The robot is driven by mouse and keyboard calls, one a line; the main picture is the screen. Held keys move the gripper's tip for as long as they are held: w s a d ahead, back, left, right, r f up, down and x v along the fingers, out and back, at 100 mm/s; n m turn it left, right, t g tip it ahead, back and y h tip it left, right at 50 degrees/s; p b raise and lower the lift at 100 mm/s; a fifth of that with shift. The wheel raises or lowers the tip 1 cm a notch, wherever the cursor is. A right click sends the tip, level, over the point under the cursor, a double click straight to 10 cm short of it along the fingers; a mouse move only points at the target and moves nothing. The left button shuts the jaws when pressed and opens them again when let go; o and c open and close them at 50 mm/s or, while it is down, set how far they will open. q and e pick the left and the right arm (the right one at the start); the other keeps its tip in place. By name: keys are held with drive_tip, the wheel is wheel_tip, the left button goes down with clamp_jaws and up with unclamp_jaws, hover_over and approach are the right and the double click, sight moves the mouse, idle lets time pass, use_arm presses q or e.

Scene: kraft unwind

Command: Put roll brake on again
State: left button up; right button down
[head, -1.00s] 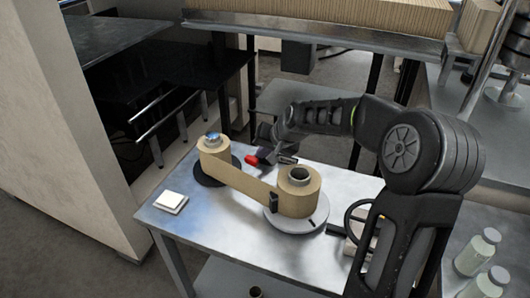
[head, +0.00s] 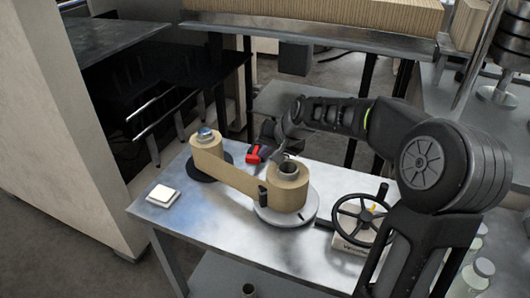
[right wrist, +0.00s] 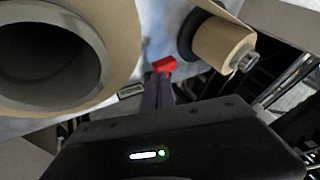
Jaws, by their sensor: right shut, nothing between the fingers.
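A red handle (head: 253,154), which looks like the roll brake's lever, is at the table's far side between the two kraft rolls. It also shows in the right wrist view (right wrist: 164,65), just past my fingertips. My right gripper (head: 263,146) is shut and empty, right at the red handle; in the right wrist view the closed fingers (right wrist: 158,82) end against or just short of it. I cannot tell whether they touch. The near kraft roll (head: 287,191) stands on a round grey plate (head: 286,217). A paper web runs to the far roll (head: 207,153). My left gripper is not in view.
A black handwheel (head: 363,218) on a pale box stands at the table's right. A white square pad (head: 162,195) lies at the left corner. The metal table (head: 200,218) is clear in front. A shelf with corrugated board (head: 320,15) is behind.

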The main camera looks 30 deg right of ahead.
drive_tip(key=v, duration=0.7)
drive_tip(key=shift+w+a, duration=0.2)
drive_tip(key=shift+a, duration=0.5)
drive_tip(key=shift+r, duration=0.1)
